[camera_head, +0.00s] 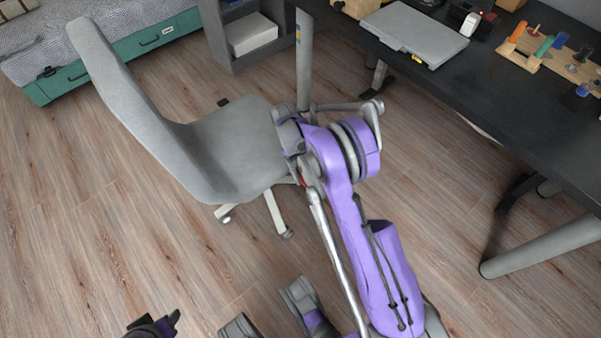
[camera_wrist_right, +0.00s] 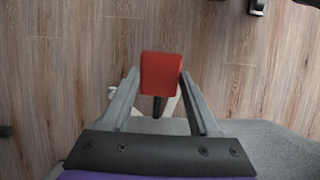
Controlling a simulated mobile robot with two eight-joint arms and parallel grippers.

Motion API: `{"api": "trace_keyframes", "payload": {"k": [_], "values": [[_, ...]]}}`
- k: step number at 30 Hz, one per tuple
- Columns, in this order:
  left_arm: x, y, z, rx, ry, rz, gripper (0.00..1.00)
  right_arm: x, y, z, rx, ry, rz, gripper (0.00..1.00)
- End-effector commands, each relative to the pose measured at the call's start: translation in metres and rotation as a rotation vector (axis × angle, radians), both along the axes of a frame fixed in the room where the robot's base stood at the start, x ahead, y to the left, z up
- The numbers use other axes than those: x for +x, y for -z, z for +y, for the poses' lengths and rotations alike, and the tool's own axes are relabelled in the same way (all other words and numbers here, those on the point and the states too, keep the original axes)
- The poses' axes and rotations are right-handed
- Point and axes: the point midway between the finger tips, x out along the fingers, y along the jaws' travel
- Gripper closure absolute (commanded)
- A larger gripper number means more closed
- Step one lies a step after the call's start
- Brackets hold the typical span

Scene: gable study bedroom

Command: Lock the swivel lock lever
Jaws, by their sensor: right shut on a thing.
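The swivel lock lever, a red paddle (camera_wrist_right: 161,73) on a dark stem, shows in the right wrist view under the edge of the grey swivel chair (camera_head: 235,150). My right gripper (camera_wrist_right: 159,80) has its two grey fingers on either side of the paddle and is shut on it. In the head view my purple right arm reaches to the chair's right side and hides most of the lever; only a small bit of red shows there. Dark and grey parts of mine show at the bottom edge, and I cannot make out the left fingers.
A desk leg (camera_head: 304,60) rises behind the chair. A green bed drawer (camera_head: 120,50) and a grey shelf (camera_head: 232,40) are at the back. Wood floor at the left is clear.

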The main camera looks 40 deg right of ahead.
Motion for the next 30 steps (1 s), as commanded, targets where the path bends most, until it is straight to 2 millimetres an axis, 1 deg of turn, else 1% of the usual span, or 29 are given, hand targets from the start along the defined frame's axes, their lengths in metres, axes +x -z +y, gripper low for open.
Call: {"api": "trace_keyframes", "payload": {"k": [1,3,9,23,24,29,30], "values": [[0.0,0.001,0.0,0.0,0.0,0.0,0.5,0.005,-0.004,0.001,-0.001,-0.001,0.019,1.0],[0.0,0.001,0.0,0.0,0.0,0.0,0.5,0.008,-0.01,0.001,-0.003,-0.001,0.051,1.0],[0.0,0.002,0.0,0.0,0.0,0.0,0.5,0.013,-0.02,0.001,-0.007,-0.001,0.11,1.0],[0.0,0.002,0.0,0.0,0.0,0.0,0.5,0.015,-0.024,0.002,-0.008,0.0,0.13,1.0],[0.0,0.002,0.0,0.0,0.0,0.0,0.5,0.015,-0.024,0.002,-0.008,0.0,0.13,0.37],[0.0,0.002,0.0,0.0,0.0,0.0,0.5,0.015,-0.024,0.002,-0.008,0.0,0.13,0.08],[0.0,0.002,0.0,0.0,0.0,0.0,0.5,0.015,-0.024,0.002,-0.009,-0.001,0.13,0.07]]}}
